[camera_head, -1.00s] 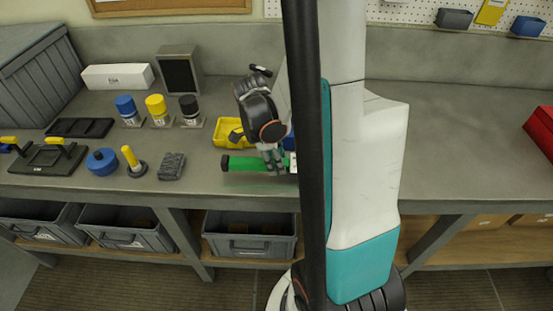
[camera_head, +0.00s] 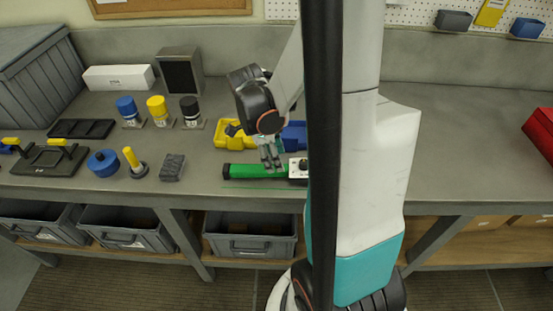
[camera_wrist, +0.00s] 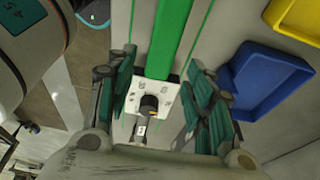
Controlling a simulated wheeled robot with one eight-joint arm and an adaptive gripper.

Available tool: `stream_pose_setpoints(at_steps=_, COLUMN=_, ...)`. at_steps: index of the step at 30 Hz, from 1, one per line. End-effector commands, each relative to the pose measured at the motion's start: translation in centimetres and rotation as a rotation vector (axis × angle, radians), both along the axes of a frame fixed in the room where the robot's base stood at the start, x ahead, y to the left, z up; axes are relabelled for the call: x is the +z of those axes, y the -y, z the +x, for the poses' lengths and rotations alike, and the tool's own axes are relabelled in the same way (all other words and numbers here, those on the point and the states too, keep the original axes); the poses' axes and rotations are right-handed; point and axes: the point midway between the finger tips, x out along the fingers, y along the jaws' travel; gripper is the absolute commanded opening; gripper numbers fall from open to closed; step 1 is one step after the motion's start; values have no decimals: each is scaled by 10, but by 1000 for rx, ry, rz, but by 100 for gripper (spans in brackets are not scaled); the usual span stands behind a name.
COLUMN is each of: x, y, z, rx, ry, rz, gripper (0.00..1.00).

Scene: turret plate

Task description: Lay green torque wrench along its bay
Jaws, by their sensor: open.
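The green torque wrench (camera_head: 248,171) lies lengthwise across the front of the bench, black end to the left and white square head (camera_head: 298,169) to the right. It also shows in the wrist view (camera_wrist: 170,40), with the white head nearest the wrist. Thin green lines (camera_head: 265,187) on the bench run along it, and in the wrist view such lines show on both sides of the bar. My gripper (camera_head: 271,165) is over the wrench near its head. In the wrist view its fingers (camera_wrist: 158,80) stand apart on either side of the wrench, open.
A yellow bin (camera_head: 233,139) and a blue bin (camera_head: 294,136) stand just behind the wrench. A dark grey block (camera_head: 172,167), a yellow-handled tool (camera_head: 133,163) and a blue round part (camera_head: 102,162) lie to the left. The bench right of my arm is clear up to a red box (camera_head: 541,131).

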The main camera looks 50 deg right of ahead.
Motion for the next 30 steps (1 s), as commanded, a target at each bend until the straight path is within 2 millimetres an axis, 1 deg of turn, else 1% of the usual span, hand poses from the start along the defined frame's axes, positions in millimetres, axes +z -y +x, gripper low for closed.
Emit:
stream_pose_setpoints(at_steps=1, x=15, y=-2, z=2, rx=2, ry=0, rz=0, gripper=48)
stream_pose_setpoints(at_steps=6, x=49, y=-8, z=8, rx=3, ry=0, rz=1, gripper=48)
stream_pose_setpoints(at_steps=9, x=65, y=-11, z=11, rx=1, ry=0, rz=0, gripper=48)
stream_pose_setpoints(at_steps=12, x=77, y=-13, z=14, rx=1, ry=0, rz=0, gripper=48)
stream_pose_setpoints(at_steps=18, x=87, y=-14, z=16, rx=2, ry=0, rz=0, gripper=48)
stream_pose_setpoints(at_steps=27, x=88, y=-14, z=16, rx=4, ry=0, rz=0, gripper=48)
stream_pose_setpoints(at_steps=30, x=88, y=-17, z=20, rx=58, ry=5, rz=-6, gripper=48)
